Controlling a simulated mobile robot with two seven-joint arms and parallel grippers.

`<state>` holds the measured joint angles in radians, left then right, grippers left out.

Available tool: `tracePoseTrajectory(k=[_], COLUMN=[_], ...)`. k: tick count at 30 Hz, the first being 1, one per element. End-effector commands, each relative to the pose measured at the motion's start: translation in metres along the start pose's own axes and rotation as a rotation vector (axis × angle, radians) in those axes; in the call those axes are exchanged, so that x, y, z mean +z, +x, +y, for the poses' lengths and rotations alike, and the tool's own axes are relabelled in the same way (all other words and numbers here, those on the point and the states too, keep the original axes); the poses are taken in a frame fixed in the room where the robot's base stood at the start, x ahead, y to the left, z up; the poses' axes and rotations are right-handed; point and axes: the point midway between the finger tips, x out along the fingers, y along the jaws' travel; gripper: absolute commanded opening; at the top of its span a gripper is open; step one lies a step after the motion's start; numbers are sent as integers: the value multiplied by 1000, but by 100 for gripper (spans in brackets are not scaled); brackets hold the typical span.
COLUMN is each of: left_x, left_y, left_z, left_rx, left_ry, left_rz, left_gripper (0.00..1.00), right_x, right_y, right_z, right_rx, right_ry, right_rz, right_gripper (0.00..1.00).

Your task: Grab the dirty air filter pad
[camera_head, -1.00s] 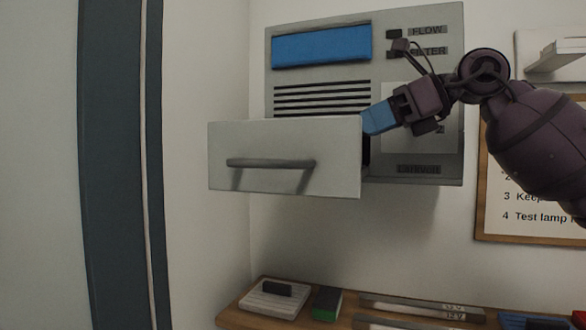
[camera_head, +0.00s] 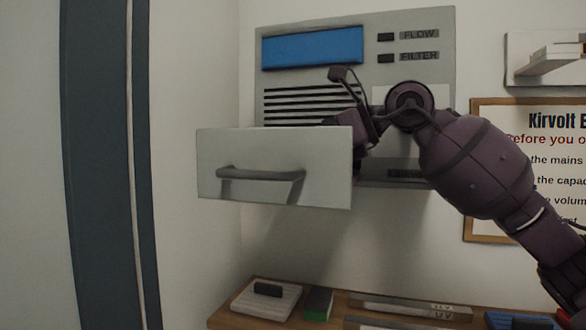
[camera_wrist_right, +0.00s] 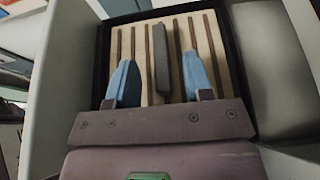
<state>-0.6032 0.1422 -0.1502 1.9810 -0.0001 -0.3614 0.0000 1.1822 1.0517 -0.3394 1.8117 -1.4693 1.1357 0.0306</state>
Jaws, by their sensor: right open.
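The dirty air filter pad (camera_wrist_right: 141,45) shows in the right wrist view as a tan, ribbed pad with brown grooves. It lies inside the pulled-out drawer, in a dark recess. A dark grip bar (camera_wrist_right: 160,55) stands at its middle. My right gripper (camera_wrist_right: 159,63) is open, with one blue finger on each side of the bar, apart from it. In the head view the drawer front (camera_head: 270,150) hides the pad and my right fingers; my right arm reaches in behind it from the right. My left gripper is not in view.
The drawer belongs to a grey wall unit (camera_head: 420,75) with a blue panel (camera_head: 312,46). Drawer walls (camera_wrist_right: 60,75) flank my right gripper closely. On the wooden shelf (camera_head: 230,318) below lie a white ribbed pad (camera_head: 262,303) and a green-and-black block (camera_head: 318,304).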

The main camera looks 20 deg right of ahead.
Motion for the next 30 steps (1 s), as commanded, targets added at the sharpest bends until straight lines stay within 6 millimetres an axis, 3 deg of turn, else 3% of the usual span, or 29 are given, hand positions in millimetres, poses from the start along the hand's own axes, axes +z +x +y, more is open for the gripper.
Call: tracePoseTrajectory(k=[5, 12, 21, 30], left_x=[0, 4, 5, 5], left_y=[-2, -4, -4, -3], left_z=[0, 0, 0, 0], left_rx=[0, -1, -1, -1], left_ry=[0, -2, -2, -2], left_rz=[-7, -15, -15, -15], left_gripper=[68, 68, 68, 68], right_x=[1, 0, 0, 1], right_y=[14, 15, 15, 14], right_z=[0, -1, -1, -1], right_rx=[0, -1, -1, -2], right_ry=[1, 1, 0, 0], right_rz=[-1, -1, -1, -2], right_gripper=[47, 47, 1, 0])
